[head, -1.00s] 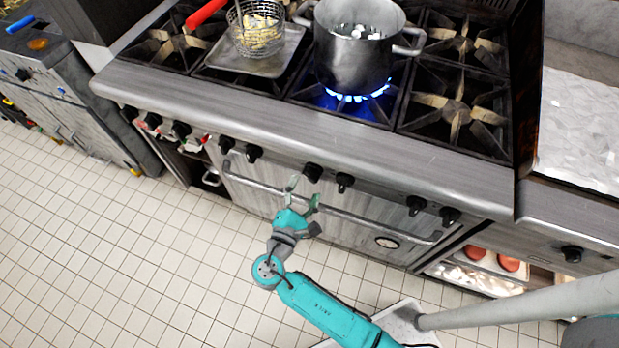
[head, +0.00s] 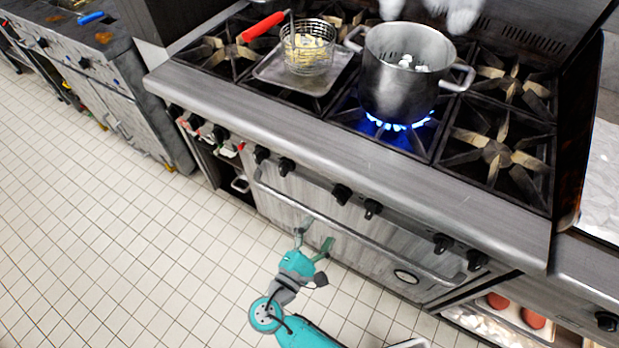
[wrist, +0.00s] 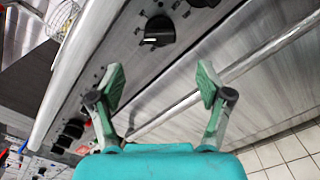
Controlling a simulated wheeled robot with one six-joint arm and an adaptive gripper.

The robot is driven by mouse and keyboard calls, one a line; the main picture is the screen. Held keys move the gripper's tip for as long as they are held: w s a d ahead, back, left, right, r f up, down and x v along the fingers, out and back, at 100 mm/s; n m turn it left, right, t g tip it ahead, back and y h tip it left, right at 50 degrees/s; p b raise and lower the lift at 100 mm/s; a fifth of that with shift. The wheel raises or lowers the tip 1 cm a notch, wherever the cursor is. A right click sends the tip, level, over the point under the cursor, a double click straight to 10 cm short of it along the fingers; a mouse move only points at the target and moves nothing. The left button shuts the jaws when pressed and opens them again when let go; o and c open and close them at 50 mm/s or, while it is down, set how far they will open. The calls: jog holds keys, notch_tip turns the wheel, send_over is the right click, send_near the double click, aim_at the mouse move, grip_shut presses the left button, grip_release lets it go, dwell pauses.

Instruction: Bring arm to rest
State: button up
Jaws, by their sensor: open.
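My gripper (head: 315,243) is at the end of my teal arm, in front of the oven door of the range. Its two fingers are apart and nothing is between them. In the wrist view my gripper (wrist: 161,88) also shows open and empty, with the oven handle (wrist: 255,55) and a black knob (wrist: 158,31) beyond the fingertips. I cannot tell from these views how far the fingertips are from the oven front. The rest of my arm runs down out of the bottom of the head view.
A steel pot (head: 398,85) stands over a lit blue flame on the range (head: 330,135). A wire basket (head: 307,62) with a red handle and food inside rests on a metal tray (head: 270,75). Open tiled floor (head: 110,230) lies left of my arm.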

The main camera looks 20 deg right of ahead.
jog(key=s+d+f+y, duration=0.3)
jog(key=d+f, duration=0.2)
jog(key=f, duration=0.1)
jog(key=s+d+f+m+g+y, duration=0.1)
jog(key=s+d+f+m+y, duration=0.2)
jog(key=s, duration=0.4)
jog(key=s+d+f+m+g+y, duration=0.1)
jog(key=s+f+y, duration=0.1)
jog(key=s+y, duration=0.4)
jog(key=s+r+m+t, duration=0.2)
jog(key=s+r+m, duration=0.4)
jog(key=r, duration=0.4)
jog(key=s+a+r+m+t, duration=0.1)
jog(key=s+r+m+t, duration=0.1)
jog(key=s+r+m, duration=0.5)
notch_tip(320, 180, up, 4)
jog(key=shift+r+m+y, duration=0.15)
jog(key=shift+m+y, duration=0.25)
jog(key=shift+m, duration=0.1)
